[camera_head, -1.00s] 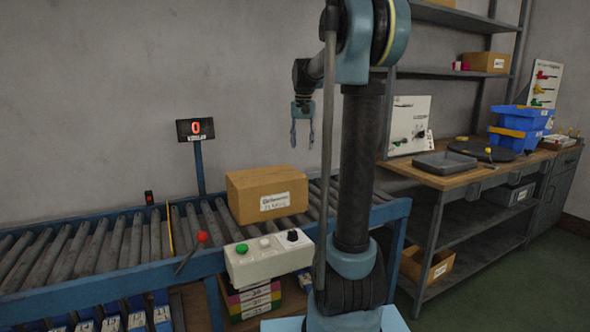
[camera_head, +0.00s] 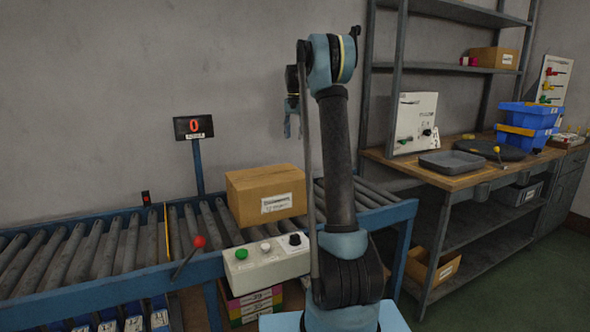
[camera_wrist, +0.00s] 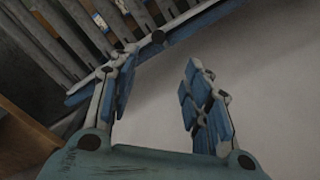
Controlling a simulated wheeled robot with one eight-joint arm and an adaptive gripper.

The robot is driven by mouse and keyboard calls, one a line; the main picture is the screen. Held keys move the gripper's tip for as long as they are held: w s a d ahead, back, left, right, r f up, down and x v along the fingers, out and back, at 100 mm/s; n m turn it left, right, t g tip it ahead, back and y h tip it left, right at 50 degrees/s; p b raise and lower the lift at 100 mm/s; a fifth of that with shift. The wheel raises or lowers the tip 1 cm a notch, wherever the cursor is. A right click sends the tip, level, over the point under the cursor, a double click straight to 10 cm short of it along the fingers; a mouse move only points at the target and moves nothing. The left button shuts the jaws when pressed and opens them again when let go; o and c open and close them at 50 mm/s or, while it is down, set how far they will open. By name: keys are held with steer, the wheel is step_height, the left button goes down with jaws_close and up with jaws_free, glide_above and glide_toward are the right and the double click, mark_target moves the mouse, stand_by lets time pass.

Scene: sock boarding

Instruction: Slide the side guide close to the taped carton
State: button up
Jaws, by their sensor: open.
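The taped carton (camera_head: 266,196) is a brown box with a white label, sitting on the roller conveyor (camera_head: 120,243) left of my arm. My gripper (camera_head: 292,122) is open and empty, high above and beyond the carton, near the wall. In the wrist view my gripper (camera_wrist: 160,78) shows two blue-padded fingers spread apart with nothing between them. I cannot tell whether this rail is the side guide. The carton is not visible in the wrist view.
A red-knobbed lever (camera_head: 199,242) and a control box (camera_head: 266,261) stand at the conveyor's front edge. A display (camera_head: 194,127) rises on a post behind. A workbench (camera_head: 466,178) with blue bins (camera_head: 528,116) stands right. Rollers left of the carton are clear.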

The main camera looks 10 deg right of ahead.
step_height(320, 180, down, 16)
steer(key=shift+d+f, duration=0.15)
stand_by(0.4)
steer(key=shift+c, duration=0.3)
steer(key=shift+s, duration=0.1)
jaws_close()
